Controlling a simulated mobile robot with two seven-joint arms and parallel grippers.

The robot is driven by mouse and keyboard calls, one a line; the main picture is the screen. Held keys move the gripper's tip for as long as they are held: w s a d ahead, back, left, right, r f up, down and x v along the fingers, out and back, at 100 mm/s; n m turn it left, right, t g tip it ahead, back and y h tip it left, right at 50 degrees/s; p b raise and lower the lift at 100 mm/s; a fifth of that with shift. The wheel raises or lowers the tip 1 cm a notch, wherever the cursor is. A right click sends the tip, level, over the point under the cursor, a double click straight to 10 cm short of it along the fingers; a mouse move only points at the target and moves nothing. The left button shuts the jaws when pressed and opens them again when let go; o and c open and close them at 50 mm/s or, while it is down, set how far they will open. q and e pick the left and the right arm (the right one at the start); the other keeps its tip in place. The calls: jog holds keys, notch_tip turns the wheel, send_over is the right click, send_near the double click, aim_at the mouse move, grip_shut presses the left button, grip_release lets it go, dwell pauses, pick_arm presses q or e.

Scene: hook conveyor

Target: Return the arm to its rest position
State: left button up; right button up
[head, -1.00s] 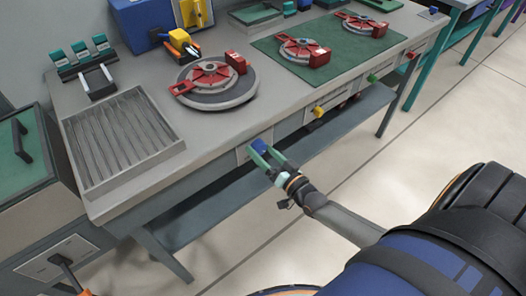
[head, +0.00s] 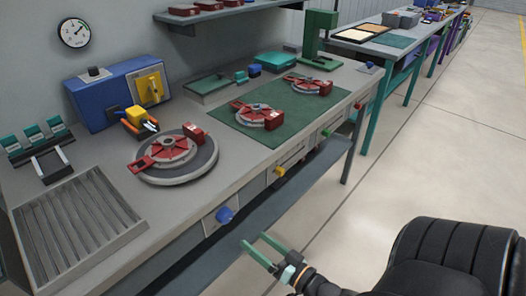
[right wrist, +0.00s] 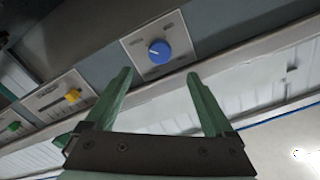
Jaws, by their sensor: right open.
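My right gripper (head: 256,243) is in front of the workbench's front edge, below the tabletop. Its two green fingers are spread apart with nothing between them. The blue knob (head: 224,215) on the bench's front panel is a short way from the fingertips and not touched. The right wrist view shows the open gripper (right wrist: 160,75) with the blue knob (right wrist: 159,52) beyond the fingertips. My left gripper is not in view.
A yellow knob (head: 280,171) and a green knob (head: 326,132) sit farther along the bench front. The tabletop bears a slatted tray (head: 128,222), a round turntable (head: 205,166) with a red part, and a green mat (head: 245,139). The floor (head: 425,150) to the right is open.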

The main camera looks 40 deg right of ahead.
jog(key=shift+s, duration=0.65)
pick_arm(q)
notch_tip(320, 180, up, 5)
jog(key=p, duration=0.5)
pick_arm(e)
jog(key=s+a+f+n+g, duration=0.2)
jog(key=s+a+n+g, duration=0.1)
jog(key=a, duration=0.3)
jog(key=s+a+f+n+g, duration=0.2)
jog(key=s+a+n+g, duration=0.2)
jog(key=a, duration=0.3)
jog(key=shift+a+f+g+y, duration=0.3)
jog(key=shift+f+g+y, duration=0.1)
jog(key=shift+g, duration=0.4)
